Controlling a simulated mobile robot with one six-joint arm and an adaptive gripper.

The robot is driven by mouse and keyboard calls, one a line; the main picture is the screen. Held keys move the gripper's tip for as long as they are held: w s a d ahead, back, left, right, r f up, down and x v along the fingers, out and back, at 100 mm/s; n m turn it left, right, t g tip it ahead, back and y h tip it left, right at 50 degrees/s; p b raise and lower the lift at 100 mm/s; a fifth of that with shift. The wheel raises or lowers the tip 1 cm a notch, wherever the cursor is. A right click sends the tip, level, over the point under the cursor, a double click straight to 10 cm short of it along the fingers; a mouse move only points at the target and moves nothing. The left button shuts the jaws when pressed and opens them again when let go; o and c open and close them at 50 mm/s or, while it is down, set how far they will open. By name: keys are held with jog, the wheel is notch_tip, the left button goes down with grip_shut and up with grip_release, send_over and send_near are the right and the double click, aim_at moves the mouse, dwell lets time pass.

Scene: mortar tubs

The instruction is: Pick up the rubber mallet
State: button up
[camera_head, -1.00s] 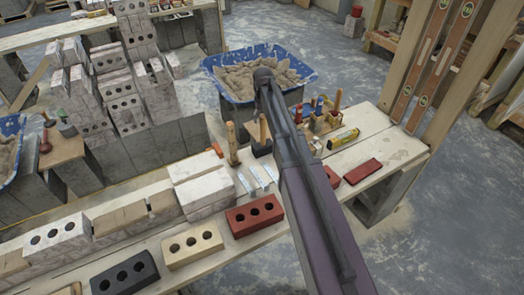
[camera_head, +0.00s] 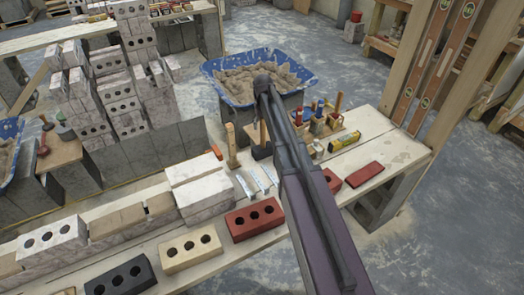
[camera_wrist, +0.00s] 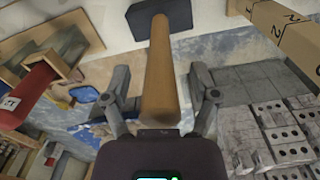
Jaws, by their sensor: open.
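The rubber mallet stands head down on the wooden bench, its black head (camera_head: 261,151) low and its wooden handle (camera_head: 263,131) pointing up, partly behind my arm. In the wrist view the mallet's handle (camera_wrist: 159,70) runs down the middle of the picture, with its dark head (camera_wrist: 158,13) at the top. My gripper (camera_wrist: 160,88) is open, with one finger on each side of the handle and a visible gap on both sides. In the head view my arm hides the gripper.
A wooden-handled tool (camera_head: 232,146) stands just left of the mallet. A blue mortar tub (camera_head: 222,87) stands behind.

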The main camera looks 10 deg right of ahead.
grip_shut()
jog(key=shift+r, duration=0.2)
jog(key=s+r+p, duration=0.2)
jog(key=s, duration=0.6)
jog(key=s+a+r+p, duration=0.1)
jog(key=s+r+p, duration=0.1)
jog(key=s, duration=0.6)
jog(key=shift+a+r+p, duration=0.25)
jog(key=shift+r+p, duration=0.05)
jog(key=shift+p, duration=0.2)
dwell(0.6)
